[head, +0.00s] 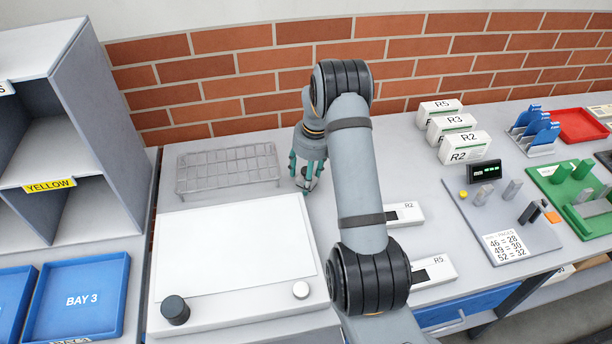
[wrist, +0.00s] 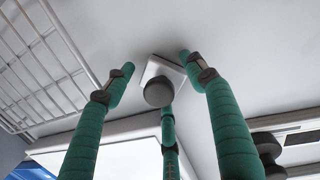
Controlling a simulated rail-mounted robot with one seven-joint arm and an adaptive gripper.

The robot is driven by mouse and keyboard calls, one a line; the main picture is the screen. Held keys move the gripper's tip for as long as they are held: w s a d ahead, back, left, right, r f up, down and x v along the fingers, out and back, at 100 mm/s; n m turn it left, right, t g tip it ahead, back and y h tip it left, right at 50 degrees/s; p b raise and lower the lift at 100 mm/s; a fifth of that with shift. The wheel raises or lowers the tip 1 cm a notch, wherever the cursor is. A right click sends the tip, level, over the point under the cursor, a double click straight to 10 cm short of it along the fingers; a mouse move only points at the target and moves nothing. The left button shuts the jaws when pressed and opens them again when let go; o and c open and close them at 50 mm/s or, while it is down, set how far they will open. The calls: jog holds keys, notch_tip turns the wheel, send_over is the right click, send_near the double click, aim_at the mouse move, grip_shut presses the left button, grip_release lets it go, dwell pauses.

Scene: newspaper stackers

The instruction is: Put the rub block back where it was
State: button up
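What appears to be the rub block (wrist: 158,94), a round grey knob on a pale square base, stands on the grey bench top. My gripper (wrist: 158,75) has teal fingers spread around the block, with gaps visible beside the knob; I see no firm grip on it. In the head view my gripper (head: 307,168) points down at the bench, just beyond the back right corner of the white-topped box (head: 237,250). The block is small and partly hidden by the fingers there.
A wire rack (head: 228,168) lies left of my gripper. White units marked R2 (head: 404,214) and R5 (head: 433,272) lie to the right, beside my arm. Upright R5, R3 and R2 boxes (head: 452,128) stand farther right. The brick wall (head: 240,65) is close behind.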

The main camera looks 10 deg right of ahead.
jog(key=shift+w+r, duration=0.1)
jog(key=shift+r, duration=0.35)
notch_tip(320, 180, up, 11)
jog(key=s+d+b, duration=0.1)
jog(key=shift+s+r, duration=0.15)
jog(key=shift+s, duration=0.05)
